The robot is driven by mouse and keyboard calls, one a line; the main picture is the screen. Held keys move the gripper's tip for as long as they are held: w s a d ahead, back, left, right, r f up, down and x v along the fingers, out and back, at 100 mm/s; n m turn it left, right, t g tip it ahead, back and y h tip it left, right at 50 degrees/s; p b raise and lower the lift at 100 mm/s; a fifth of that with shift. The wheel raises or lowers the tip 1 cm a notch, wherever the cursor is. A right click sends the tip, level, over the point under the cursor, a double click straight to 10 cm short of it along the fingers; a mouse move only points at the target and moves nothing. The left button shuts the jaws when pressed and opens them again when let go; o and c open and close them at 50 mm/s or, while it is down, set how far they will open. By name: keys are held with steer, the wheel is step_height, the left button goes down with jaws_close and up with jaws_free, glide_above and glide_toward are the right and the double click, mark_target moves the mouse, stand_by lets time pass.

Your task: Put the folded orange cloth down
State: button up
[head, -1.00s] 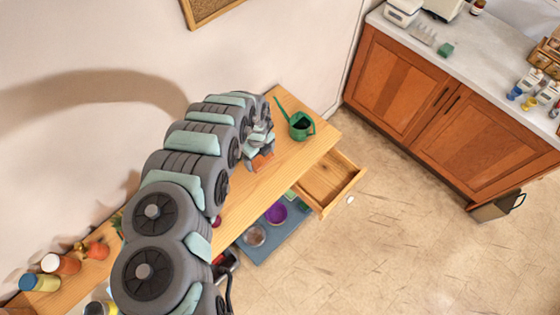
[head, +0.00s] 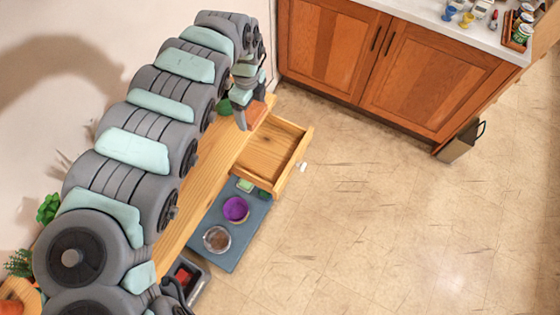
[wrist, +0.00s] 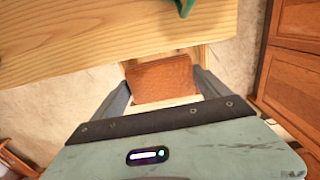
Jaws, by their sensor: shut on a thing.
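My gripper (head: 248,110) is shut on the folded orange cloth (head: 256,114), near the far end of the wooden table and close to the open drawer. In the wrist view the cloth (wrist: 162,78) is a brown-orange folded block between my two fingers. It shows beside the table's edge there. I cannot tell how high it is above the surfaces below. The wooden table (head: 200,190) is partly hidden by my arm.
The open drawer (head: 271,152) looks empty. A blue mat (head: 228,255) below holds a purple bowl (head: 235,209) and a clear bowl (head: 216,239). A green watering can (wrist: 185,6) stands on the table. A wooden cabinet (head: 385,70) stands beyond, with open floor in front.

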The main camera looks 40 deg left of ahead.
mark_target(269, 154)
steer(key=d, duration=0.1)
steer(key=d+f+b, duration=0.1)
steer(key=w+d+b, duration=0.1)
steer(key=shift+d+f, duration=0.25)
steer(key=shift+d, duration=0.1)
steer(key=f+b, duration=0.2)
steer(key=f, duration=0.8)
steer(key=f+b, duration=0.2)
steer(key=f, duration=0.7)
steer(key=shift+w+d+f+b, duration=0.1)
steer(key=shift+d+f+b, duration=0.1)
steer(key=shift+f+b, duration=0.15)
steer(key=shift+f, duration=0.1)
steer(key=shift+f, duration=0.15)
steer(key=o, duration=1.1)
steer(key=shift+o, duration=0.2)
